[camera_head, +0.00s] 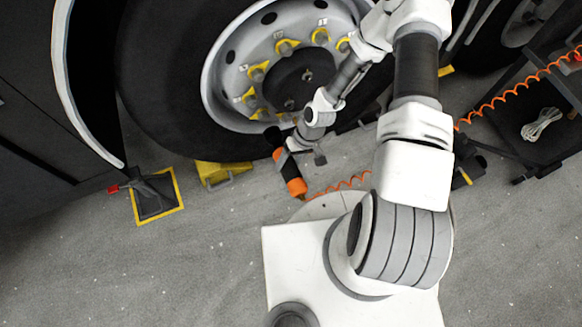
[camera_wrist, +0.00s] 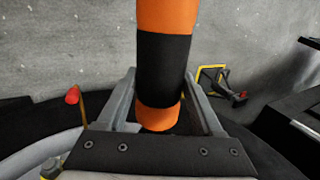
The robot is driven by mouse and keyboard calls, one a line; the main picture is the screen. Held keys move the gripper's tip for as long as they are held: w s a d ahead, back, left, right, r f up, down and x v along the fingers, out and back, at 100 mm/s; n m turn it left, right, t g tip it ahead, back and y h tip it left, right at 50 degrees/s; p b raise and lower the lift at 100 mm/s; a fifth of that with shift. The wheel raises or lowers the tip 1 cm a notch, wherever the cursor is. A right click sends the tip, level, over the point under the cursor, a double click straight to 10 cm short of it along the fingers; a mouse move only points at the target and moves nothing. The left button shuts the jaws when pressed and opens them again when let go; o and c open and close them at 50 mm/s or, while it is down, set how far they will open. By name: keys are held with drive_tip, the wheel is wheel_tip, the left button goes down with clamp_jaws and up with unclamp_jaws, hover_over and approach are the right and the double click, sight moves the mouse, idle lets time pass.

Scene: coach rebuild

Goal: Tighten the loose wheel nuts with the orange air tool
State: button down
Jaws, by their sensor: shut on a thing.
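The wheel (camera_head: 212,85) stands at the upper middle of the head view, its wheel nuts (camera_head: 285,47) fitted with yellow pointers around the hub. I cannot tell from the pointers which nuts are loose; my arm hides the right part of the wheel. The orange and black air tool (camera_head: 294,186) is in my gripper (camera_head: 287,156), just below the wheel's lower rim, with its black end toward the tyre. In the wrist view, the air tool (camera_wrist: 165,65) passes between both fingers of my gripper (camera_wrist: 162,105), which is shut on it. The tool appears apart from the nuts.
An orange coiled hose (camera_head: 490,105) runs from the tool toward a dark cart at the right, where a white cord (camera_head: 541,123) lies. A yellow chock (camera_head: 224,174) sits by the tyre. A yellow-edged black pad (camera_head: 158,198) lies left. Floor at lower left is clear.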

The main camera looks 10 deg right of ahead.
sight(278, 140)
drive_tip(key=shift+w+a+r+b, duration=0.1)
drive_tip(key=shift+w+a+b, duration=0.15)
drive_tip(key=shift+w, duration=0.65)
drive_tip(key=shift+w+a+b, duration=0.1)
drive_tip(key=shift+w+a, duration=0.2)
drive_tip(key=shift+w, duration=0.6)
drive_tip(key=shift+w+a+b, duration=0.2)
drive_tip(key=shift+w+b, duration=0.05)
drive_tip(key=shift+w, duration=0.45)
drive_tip(key=shift+w+a+b, duration=0.2)
drive_tip(key=shift+w+b, duration=0.1)
drive_tip(key=shift+w, duration=0.35)
drive_tip(key=shift+w+a+b, duration=0.2)
drive_tip(key=shift+w+b, duration=0.05)
drive_tip(key=shift+w, duration=0.45)
idle(0.3)
drive_tip(key=shift+w, duration=0.4)
idle(1.3)
drive_tip(key=shift+s+r, duration=0.1)
drive_tip(key=shift+s+d+p, duration=0.3)
drive_tip(key=shift+s+d, duration=0.05)
drive_tip(key=shift+s, duration=0.95)
drive_tip(key=shift+s+d+p, duration=0.35)
drive_tip(key=shift+s, duration=0.9)
drive_tip(key=shift+s+d+p, duration=0.3)
drive_tip(key=shift+s+d, duration=0.05)
drive_tip(key=shift+s, duration=0.95)
